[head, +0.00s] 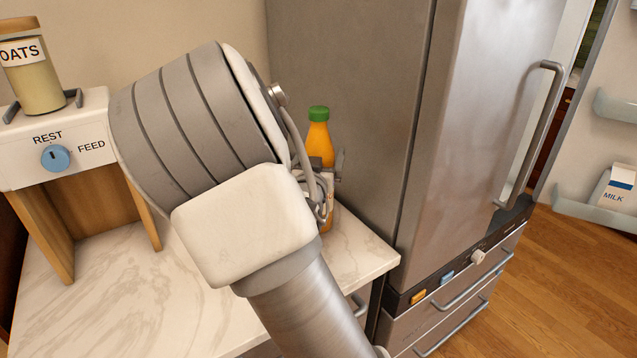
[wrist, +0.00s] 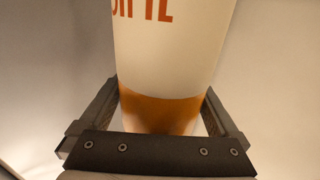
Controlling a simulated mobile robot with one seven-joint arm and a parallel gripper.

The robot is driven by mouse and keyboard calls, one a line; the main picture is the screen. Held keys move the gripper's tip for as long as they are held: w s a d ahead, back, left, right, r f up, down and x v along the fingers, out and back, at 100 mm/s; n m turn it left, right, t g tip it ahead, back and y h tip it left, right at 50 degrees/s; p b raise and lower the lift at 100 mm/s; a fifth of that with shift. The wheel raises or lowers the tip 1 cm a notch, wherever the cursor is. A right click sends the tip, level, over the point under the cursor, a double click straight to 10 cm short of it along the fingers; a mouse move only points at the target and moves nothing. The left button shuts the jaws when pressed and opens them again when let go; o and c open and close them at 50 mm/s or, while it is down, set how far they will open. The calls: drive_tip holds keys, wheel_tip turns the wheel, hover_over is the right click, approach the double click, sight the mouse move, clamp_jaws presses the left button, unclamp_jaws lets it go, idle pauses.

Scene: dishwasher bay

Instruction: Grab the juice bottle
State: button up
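The juice bottle (head: 319,139) is orange with a green cap and a white label, upright on the counter beside the fridge. In the head view my arm hides much of its lower part. In the wrist view the bottle (wrist: 165,50) fills the middle, with part of its red lettering cut off at the top. My gripper (wrist: 163,92) is spread wide, with one finger on each side of the bottle's lower part. The fingertips are very close to its sides; contact is not clear. In the head view my gripper (head: 328,185) is mostly hidden behind my wrist.
The steel fridge (head: 340,60) stands close behind and right of the bottle. A feeder with an oats jar (head: 35,85) and a blue knob is on the left. The marble counter (head: 120,290) is bare in front. A milk carton (head: 618,188) sits on an open door's shelf.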

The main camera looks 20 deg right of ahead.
clamp_jaws()
drive_tip(key=shift+r, duration=0.2)
